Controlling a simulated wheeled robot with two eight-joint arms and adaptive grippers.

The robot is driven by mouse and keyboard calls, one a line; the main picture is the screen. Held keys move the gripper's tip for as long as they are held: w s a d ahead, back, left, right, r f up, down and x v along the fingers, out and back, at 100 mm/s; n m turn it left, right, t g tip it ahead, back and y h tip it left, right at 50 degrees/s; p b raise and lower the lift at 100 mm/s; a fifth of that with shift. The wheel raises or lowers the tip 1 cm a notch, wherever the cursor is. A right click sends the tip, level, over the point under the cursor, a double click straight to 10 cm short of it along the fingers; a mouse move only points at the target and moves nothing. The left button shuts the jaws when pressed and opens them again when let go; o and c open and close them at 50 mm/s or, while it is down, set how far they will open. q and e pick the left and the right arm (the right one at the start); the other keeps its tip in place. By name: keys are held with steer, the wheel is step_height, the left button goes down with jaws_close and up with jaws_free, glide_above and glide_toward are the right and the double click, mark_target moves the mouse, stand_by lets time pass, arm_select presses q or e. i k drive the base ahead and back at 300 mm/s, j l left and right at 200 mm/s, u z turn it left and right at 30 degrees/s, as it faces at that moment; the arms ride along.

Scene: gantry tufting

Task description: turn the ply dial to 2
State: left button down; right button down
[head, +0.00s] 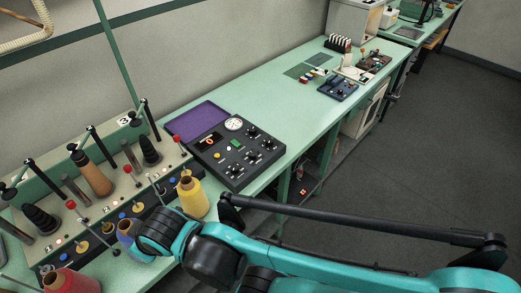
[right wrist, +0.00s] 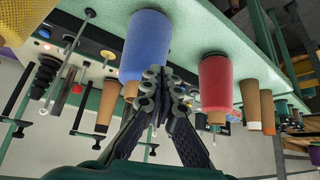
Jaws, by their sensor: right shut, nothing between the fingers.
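A dark control panel (head: 236,152) lies on the green bench in the head view, with several black knobs, a red lit display (head: 210,141), a round white gauge (head: 234,124) and coloured buttons. Its lettering is too small to read, so I cannot tell which knob is the ply dial. My right arm reaches in from the right, its wrist left of and nearer than the panel; its fingers are hidden there. In the right wrist view my right gripper (right wrist: 163,76) is shut and empty, between a blue yarn cone (right wrist: 146,42) and a red yarn cone (right wrist: 215,82). My left gripper is not in view.
A yellow cone (head: 193,197) stands between my right wrist and the panel. A creel rack (head: 60,238) with posts and cones fills the left. A purple tray (head: 196,118) lies behind the panel. The bench beyond is clear up to small devices (head: 338,88).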

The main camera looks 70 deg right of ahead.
mark_target(269, 142)
steer(key=i+l+z, duration=0.1)
steer(key=z, duration=2.05)
steer(key=i+l+z, duration=0.1)
steer(key=l+z, duration=0.15)
steer(key=i+l+z, duration=0.3)
steer(key=l+z, duration=0.25)
steer(key=l, duration=0.15)
steer(key=i+j, duration=0.05)
